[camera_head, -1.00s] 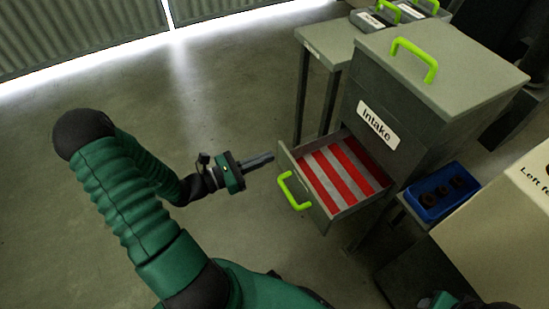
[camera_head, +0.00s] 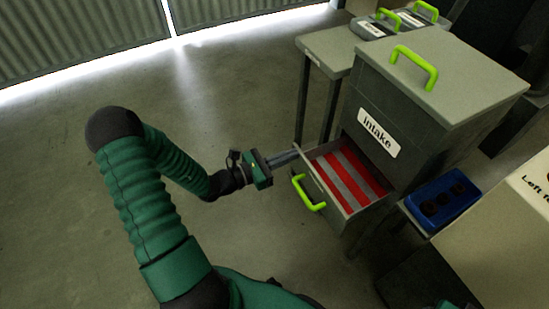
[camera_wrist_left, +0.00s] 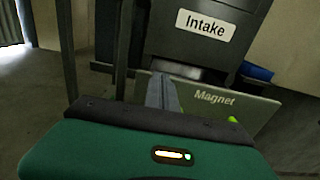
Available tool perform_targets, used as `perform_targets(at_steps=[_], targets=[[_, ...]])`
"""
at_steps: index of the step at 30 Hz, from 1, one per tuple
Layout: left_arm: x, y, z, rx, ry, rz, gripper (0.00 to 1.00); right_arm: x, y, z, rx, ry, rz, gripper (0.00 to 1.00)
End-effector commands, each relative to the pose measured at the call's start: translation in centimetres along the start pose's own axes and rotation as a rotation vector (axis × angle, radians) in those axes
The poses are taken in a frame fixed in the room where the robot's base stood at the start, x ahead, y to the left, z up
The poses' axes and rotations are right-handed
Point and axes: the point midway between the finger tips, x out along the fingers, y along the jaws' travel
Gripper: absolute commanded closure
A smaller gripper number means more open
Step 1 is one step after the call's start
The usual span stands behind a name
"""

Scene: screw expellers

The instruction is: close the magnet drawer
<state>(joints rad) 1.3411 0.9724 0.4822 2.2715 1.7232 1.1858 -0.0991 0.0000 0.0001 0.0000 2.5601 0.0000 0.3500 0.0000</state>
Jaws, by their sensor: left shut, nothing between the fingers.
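The magnet drawer (camera_head: 318,205) stands partly open below the grey cabinet marked Intake (camera_head: 415,100). Red and grey stripes line its inside, and a green handle (camera_head: 307,194) is on its front. In the left wrist view the drawer front (camera_wrist_left: 222,99) reads "Magnet". My left gripper (camera_head: 297,152) is shut and empty, with its fingertips at the upper left end of the drawer front. In the left wrist view its fingers (camera_wrist_left: 164,92) overlap the drawer front; I cannot tell whether they touch it.
A blue tray (camera_head: 441,200) with dark round parts sits right of the drawer. A pale box (camera_head: 500,230) stands at the lower right. A side table (camera_head: 328,46) with green-handled bins is behind. The floor to the left is clear.

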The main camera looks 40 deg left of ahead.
Motion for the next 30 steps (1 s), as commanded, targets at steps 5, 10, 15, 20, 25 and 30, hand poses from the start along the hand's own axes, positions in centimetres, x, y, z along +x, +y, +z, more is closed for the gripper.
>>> perform_targets(at_steps=[5,10,15,20,25,30], targets=[[5.2,-0.3,0.6,-0.002,-0.003,-0.007,1.0,-2.2,0.0,-0.5,0.0,0.0,0.0,0.53],[10.0,-0.2,0.5,-0.001,-0.003,-0.005,1.0,-3.5,0.0,-0.8,0.0,0.0,0.0,0.53],[13.8,-0.2,0.4,-0.001,-0.003,-0.003,1.0,-4.3,0.0,-1.0,0.0,0.0,0.0,0.53],[15.9,-0.1,0.2,0.0,-0.002,-0.002,1.0,-4.6,0.0,-1.1,0.0,0.0,0.0,0.53],[16.9,0.0,0.1,0.0,-0.001,-0.001,1.0,-4.7,0.0,-1.1,0.0,0.0,0.0,0.53],[17.1,0.0,0.2,0.001,-0.004,0.0,1.0,-4.7,0.0,-1.1,0.0,0.0,0.0,0.53]])
